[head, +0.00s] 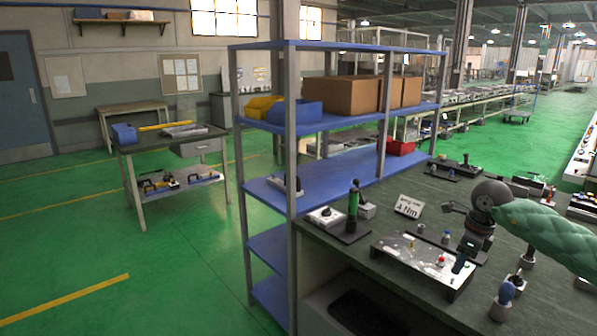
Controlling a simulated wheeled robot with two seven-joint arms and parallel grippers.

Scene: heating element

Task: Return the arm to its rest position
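My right arm comes in from the right in a green padded sleeve, with a dark wrist bent downward. My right gripper (462,262) points down over the right part of a light metal plate fixture (405,258) on the dark workbench (540,285). It is small and dark here, so I cannot make out its finger gap or whether it touches anything. A small red-topped part (441,261) sits on the plate just left of the gripper. My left arm and gripper are not in view.
A blue shelf rack (335,178) with boxes rises at the bench's left end. A blue-topped tool (505,294) stands near the front right.

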